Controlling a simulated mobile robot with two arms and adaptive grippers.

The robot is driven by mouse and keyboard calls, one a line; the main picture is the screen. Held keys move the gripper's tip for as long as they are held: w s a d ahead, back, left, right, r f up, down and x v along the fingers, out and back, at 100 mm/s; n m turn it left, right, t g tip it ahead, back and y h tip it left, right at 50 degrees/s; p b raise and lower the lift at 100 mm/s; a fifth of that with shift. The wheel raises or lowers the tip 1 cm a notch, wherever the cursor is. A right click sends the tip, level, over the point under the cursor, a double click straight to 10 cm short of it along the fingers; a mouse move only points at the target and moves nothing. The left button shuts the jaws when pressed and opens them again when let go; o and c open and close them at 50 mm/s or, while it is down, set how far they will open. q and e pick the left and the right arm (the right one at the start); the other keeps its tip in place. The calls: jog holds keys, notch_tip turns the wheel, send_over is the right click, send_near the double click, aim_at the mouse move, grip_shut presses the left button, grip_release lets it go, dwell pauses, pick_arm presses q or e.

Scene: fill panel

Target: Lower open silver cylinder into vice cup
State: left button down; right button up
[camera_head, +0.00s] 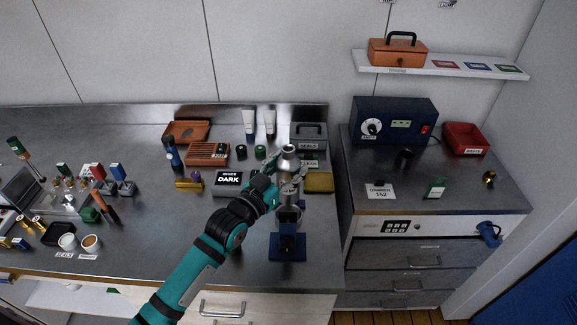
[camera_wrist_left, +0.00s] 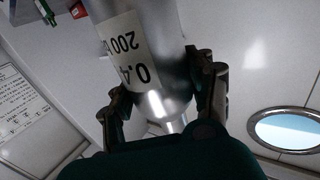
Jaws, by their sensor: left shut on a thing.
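The silver cylinder (camera_head: 289,163) is in the head view, roughly upright, above the far side of the blue vice (camera_head: 288,248). My left gripper (camera_head: 284,188) is shut on it. In the left wrist view the cylinder (camera_wrist_left: 150,60) is between the two fingers and carries a white label with black print. The vice cup (camera_head: 288,214) shows just below the gripper, in line with the vice. The gap between cylinder and cup is partly hidden by the gripper, so I cannot tell whether they touch. My right gripper is out of view.
A black "DARK" box (camera_head: 228,183) stands left of my gripper, and a yellow tray (camera_head: 319,182) lies to its right. A grey box (camera_head: 309,136) and two tubes stand behind. The bench left of the vice, near the front, is mostly clear beyond my arm.

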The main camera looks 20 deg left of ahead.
aim_at(282, 202)
pick_arm(q)
jog(key=shift+r, duration=0.1)
dwell(0.4)
jog(key=shift+f+b, duration=0.65)
jog(key=shift+f, duration=0.55)
jog(key=shift+f+b, duration=1.2)
jog(key=shift+f, duration=0.55)
jog(key=shift+f+b, duration=1.45)
jog(key=shift+f, duration=0.7)
jog(key=shift+r+p, duration=4.6)
jog(key=shift+r, duration=0.1)
